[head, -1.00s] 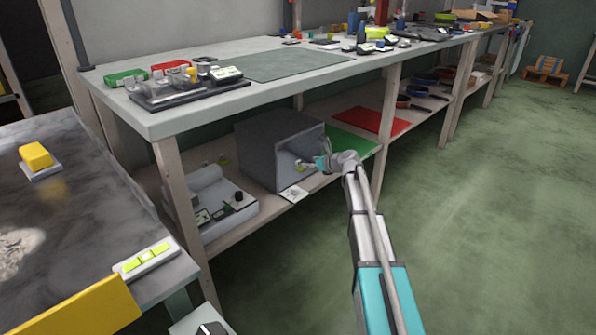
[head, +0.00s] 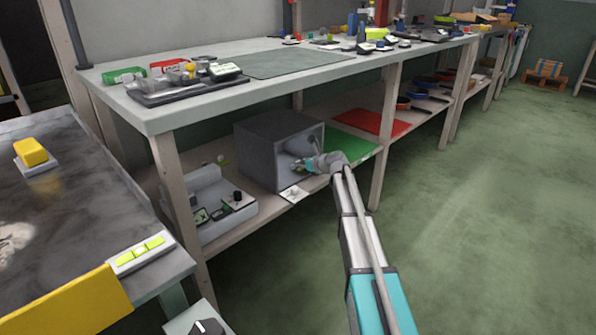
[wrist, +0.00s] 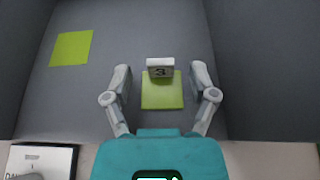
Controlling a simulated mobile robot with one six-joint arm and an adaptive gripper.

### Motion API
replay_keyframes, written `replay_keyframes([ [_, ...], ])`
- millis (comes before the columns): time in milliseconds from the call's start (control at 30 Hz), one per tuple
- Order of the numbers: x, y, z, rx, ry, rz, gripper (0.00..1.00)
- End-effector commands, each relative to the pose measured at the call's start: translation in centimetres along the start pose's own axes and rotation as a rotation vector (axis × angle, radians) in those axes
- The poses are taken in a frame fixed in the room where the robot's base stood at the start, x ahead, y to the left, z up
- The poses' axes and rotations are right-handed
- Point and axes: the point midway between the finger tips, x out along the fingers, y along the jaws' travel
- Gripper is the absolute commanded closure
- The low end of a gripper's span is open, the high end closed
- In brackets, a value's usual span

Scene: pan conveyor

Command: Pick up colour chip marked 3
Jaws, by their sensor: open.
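The colour chip marked 3 (wrist: 162,90) is a flat yellow-green square with a small grey block at its far edge bearing a "3". In the wrist view it lies on the floor of the grey open-fronted box (head: 262,150). My gripper (wrist: 160,76) is open, with one finger on each side of the marked block and a gap on both sides. In the head view my gripper (head: 300,165) reaches into the mouth of the box, and the chip cannot be made out there.
Another yellow-green square (wrist: 71,48) lies farther left in the box. Grey walls stand on both sides. A white card (head: 292,195) lies at the shelf edge before the box. A green mat (head: 352,145) lies right of it, under the workbench top (head: 200,105).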

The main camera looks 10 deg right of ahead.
Motion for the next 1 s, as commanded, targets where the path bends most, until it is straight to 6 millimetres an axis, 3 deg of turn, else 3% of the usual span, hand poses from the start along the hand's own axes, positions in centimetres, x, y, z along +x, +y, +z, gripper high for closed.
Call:
replay_keyframes([
  [133,0.93,-0.06,-0.01,0.000,0.000,-0.001,0.26],
  [700,0.93,0.04,0.05,0.000,0.000,0.000,0.28],
  [1000,0.94,0.05,0.06,0.000,0.000,0.000,0.83],
])
